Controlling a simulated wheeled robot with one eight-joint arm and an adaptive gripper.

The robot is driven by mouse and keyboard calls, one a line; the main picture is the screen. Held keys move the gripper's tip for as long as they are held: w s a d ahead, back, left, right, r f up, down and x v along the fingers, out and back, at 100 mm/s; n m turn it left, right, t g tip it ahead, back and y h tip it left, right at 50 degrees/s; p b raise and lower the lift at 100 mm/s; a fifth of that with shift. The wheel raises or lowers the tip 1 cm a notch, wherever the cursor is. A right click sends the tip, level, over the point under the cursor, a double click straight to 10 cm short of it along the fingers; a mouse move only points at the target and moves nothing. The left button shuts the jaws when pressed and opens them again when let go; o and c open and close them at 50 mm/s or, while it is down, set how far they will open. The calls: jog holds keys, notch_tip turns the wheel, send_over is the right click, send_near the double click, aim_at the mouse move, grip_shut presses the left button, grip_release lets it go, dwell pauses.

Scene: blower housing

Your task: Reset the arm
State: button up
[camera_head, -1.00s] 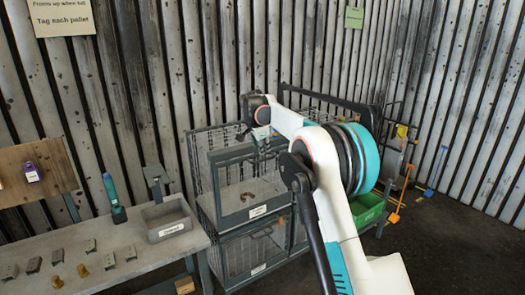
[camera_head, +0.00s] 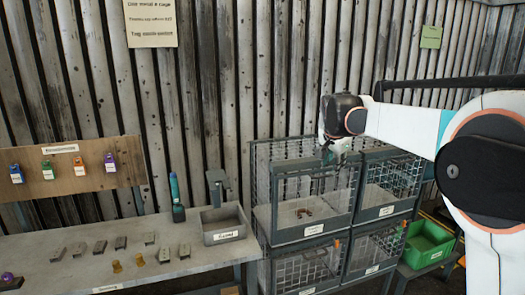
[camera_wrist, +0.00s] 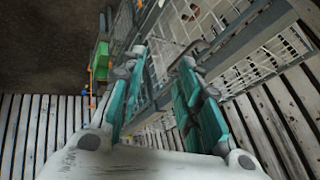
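My arm (camera_head: 400,127) reaches in from the right in the head view, with its forearm nearly level. My gripper (camera_head: 333,153) hangs from the dark wrist joint in front of the upper wire cage (camera_head: 312,231). In the wrist view my gripper (camera_wrist: 160,68) shows two teal fingers spread well apart with nothing held between them. The cage mesh and grey frame lie beyond the fingers. A small brownish object (camera_head: 304,212) lies inside the upper left cage compartment, clear of the fingers.
A bench (camera_head: 60,275) at left holds small metal blocks, brass pieces and a grey bin (camera_head: 222,225). A wooden board (camera_head: 60,180) with coloured tags stands behind. A green crate (camera_head: 428,243) sits right of the cages. A corrugated wall stands behind them.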

jog(key=s+a+f+n+y+b, duration=0.1)
jog(key=s+f+n+b, duration=0.25)
jog(key=s, duration=0.75)
jog(key=s+a+f+n+b, duration=0.15)
jog(key=s+f, duration=0.25)
jog(key=s, duration=0.8)
jog(key=s+f+n+y+b, duration=0.1)
jog(key=s+f+n+b, duration=0.25)
jog(key=s, duration=0.75)
jog(key=s+a+f+n+t+b, duration=0.1)
jog(key=s+f+n, duration=0.2)
jog(key=s+f, duration=0.8)
jog(key=shift+a+b, duration=0.2)
jog(key=shift+b, duration=0.2)
